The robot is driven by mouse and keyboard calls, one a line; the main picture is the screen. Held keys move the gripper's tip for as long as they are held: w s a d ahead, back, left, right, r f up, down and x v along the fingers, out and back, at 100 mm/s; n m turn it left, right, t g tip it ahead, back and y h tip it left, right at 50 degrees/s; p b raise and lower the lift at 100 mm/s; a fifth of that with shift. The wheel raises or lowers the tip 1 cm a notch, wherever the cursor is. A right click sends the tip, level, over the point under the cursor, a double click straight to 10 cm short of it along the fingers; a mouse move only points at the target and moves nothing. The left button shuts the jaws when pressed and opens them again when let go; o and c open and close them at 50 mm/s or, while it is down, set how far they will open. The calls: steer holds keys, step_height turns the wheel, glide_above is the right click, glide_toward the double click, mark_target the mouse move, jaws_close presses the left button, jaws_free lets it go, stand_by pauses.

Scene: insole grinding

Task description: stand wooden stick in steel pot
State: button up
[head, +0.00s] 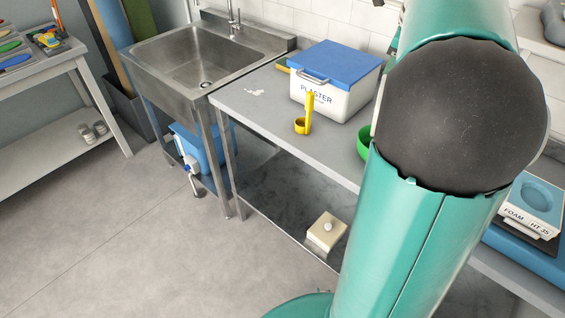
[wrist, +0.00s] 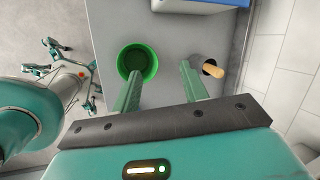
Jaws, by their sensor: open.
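The steel pot (wrist: 198,61) shows as a small grey round shape on the bench in the wrist view, right of my gripper's right finger. The wooden stick (wrist: 213,69) is tan with a rounded end. It appears to stand tilted in the pot, its upper end over the rim on the right; its lower end is hidden. My gripper (wrist: 160,74) is open, its two green fingers apart with nothing between them. The right finger overlaps the pot's left side in the picture; I cannot tell if they touch. In the head view my arm hides the pot, stick and gripper.
A green bowl (wrist: 138,62) stands by the left finger. The white plaster box (head: 330,95) with a blue lid and a yellow scoop (head: 305,120) stand on the grey bench (head: 250,108). A steel sink (head: 195,65) is beyond. A wall (wrist: 283,75) runs along the bench's right.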

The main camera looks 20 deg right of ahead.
steer(key=s+a+f+n+t+y, duration=0.1)
steer(key=s+a+f+n, duration=0.15)
steer(key=a+n, duration=0.75)
steer(key=s+a+f+n+y, duration=0.1)
steer(key=s+a+n, duration=0.45)
steer(key=a, duration=0.95)
steer(key=s+a+f+n, duration=0.6)
steer(key=a+n, duration=0.5)
steer(key=n, duration=0.2)
steer(key=shift+s+f+t, duration=0.3)
steer(key=shift+s+f, duration=0.05)
steer(key=shift+s, duration=0.25)
steer(key=shift+c, duration=0.8)
steer(key=shift+d, duration=0.2)
